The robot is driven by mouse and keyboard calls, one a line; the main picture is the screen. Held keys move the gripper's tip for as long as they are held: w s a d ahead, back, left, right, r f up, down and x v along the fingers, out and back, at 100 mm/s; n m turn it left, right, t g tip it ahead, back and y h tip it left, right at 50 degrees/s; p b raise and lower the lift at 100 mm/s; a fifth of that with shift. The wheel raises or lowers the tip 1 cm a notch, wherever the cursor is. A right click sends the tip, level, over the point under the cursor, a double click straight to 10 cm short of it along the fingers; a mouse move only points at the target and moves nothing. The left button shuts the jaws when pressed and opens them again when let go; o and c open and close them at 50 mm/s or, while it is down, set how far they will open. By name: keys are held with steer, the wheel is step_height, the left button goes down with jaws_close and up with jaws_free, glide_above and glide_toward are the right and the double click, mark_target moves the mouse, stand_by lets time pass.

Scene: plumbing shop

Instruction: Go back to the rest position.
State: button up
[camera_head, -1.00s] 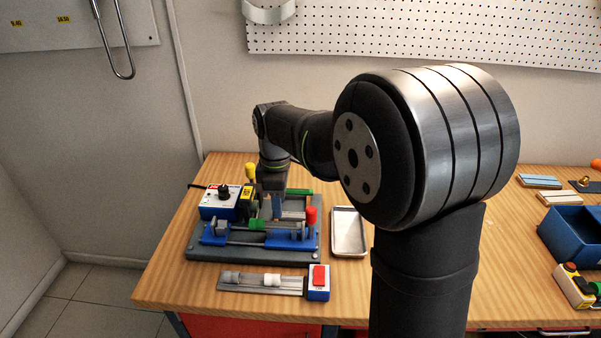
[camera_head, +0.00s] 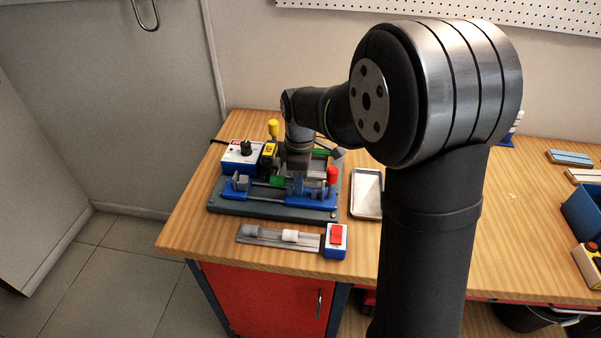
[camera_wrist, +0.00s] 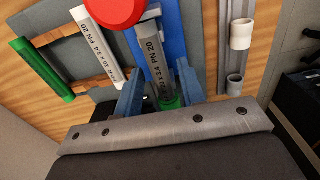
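My gripper (camera_head: 298,188) is low over the blue clamping fixture (camera_head: 240,190) on the bench. In the wrist view its two blue-grey fingers (camera_wrist: 160,90) stand apart. A grey printed pipe (camera_wrist: 153,50) with a green end (camera_wrist: 172,103) shows between them. The fingers look open around the pipe, with a gap at the left finger; contact at the right finger is unclear. The fixture's red knob (camera_head: 332,175) is right of the gripper and also shows in the wrist view (camera_wrist: 115,10). My arm hides part of the fixture.
A white-and-blue control box (camera_head: 242,157) stands left of the gripper. A fittings rail with a red switch (camera_head: 336,236) lies in front. A metal tray (camera_head: 367,193) is on the right. A green pipe (camera_wrist: 40,70) and a white pipe (camera_wrist: 100,45) lie beside the fixture.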

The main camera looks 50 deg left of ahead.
steer(key=shift+f, duration=0.1)
steer(key=c, duration=0.7)
steer(key=shift+r, duration=0.5)
jaws_close()
steer(key=shift+r, duration=3.25)
steer(key=shift+d, duration=0.1)
